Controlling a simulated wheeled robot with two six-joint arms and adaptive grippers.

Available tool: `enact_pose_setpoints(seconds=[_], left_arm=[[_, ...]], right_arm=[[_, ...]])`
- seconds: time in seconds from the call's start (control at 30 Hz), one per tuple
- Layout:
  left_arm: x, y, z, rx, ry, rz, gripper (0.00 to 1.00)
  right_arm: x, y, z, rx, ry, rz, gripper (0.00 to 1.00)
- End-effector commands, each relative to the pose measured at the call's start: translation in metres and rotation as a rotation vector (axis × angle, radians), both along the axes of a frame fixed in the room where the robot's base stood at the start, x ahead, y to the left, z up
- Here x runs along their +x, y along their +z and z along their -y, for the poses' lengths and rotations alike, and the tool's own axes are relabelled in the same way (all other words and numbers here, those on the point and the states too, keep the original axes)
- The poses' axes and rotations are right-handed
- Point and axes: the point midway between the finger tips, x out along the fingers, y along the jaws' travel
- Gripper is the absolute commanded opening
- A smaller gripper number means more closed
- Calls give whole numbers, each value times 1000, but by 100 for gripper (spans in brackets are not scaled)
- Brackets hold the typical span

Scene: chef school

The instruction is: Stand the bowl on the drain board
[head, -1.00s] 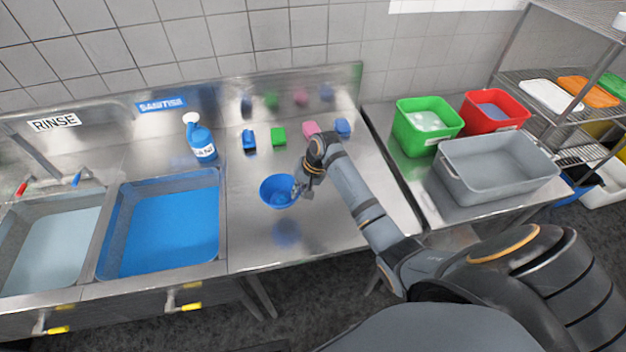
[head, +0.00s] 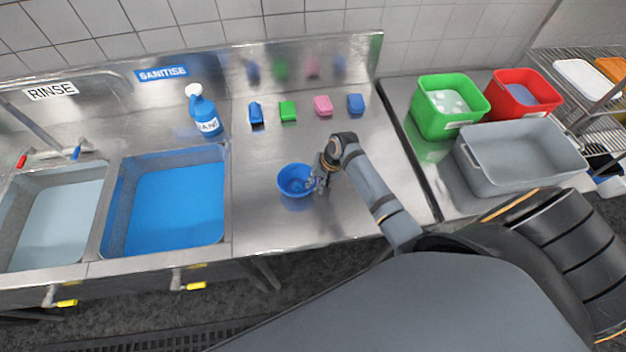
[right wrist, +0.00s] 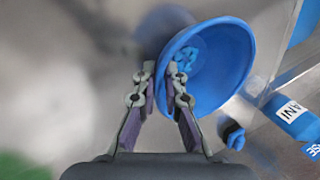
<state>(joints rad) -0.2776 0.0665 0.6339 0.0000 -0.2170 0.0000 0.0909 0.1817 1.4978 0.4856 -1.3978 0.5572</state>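The blue bowl (head: 296,181) is upright, low over or on the bare steel drain board (head: 262,222), right of the blue basin. I cannot tell whether its base touches. My right gripper (head: 318,180) is at the bowl's right side. In the right wrist view the bowl (right wrist: 222,62) shows its inside, and my right gripper (right wrist: 161,76) has one finger inside the rim and one outside, closed on the wall. The contact itself is partly hidden. My left gripper is not in view.
Several small coloured blocks, such as the green one (head: 288,111), line the back of the board. A sanitiser bottle (head: 205,112) stands behind the blue basin (head: 172,206). A green tub (head: 447,118), a red tub (head: 522,103) and a grey tub (head: 520,165) stand right.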

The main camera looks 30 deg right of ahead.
Motion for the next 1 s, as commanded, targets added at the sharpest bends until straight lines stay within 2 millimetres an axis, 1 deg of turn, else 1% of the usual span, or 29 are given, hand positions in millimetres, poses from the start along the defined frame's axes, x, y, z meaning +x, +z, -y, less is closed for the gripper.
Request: enact_pose_setpoints(seconds=[0.03,0.1,0.2,0.3,0.37,0.47,0.57,0.7,0.8,0.9,1.0], left_arm=[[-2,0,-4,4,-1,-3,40],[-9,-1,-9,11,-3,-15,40],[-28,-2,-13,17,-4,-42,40],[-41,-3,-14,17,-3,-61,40],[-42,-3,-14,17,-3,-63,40],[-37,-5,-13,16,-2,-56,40],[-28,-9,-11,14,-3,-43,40],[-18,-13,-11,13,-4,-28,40],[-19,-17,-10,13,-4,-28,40],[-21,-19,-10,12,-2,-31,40],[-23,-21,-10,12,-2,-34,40]], right_arm=[[0,0,0,0,0,1,20],[1,1,0,0,0,1,28],[1,1,0,0,0,2,28],[1,1,0,0,0,3,28],[1,2,0,0,0,3,28],[0,6,3,-1,-1,4,28],[-3,22,9,-3,1,6,28],[-10,55,19,-6,2,7,28],[-14,77,26,-5,1,7,28],[-18,95,31,-4,1,6,28],[-20,107,34,-2,0,5,28]])
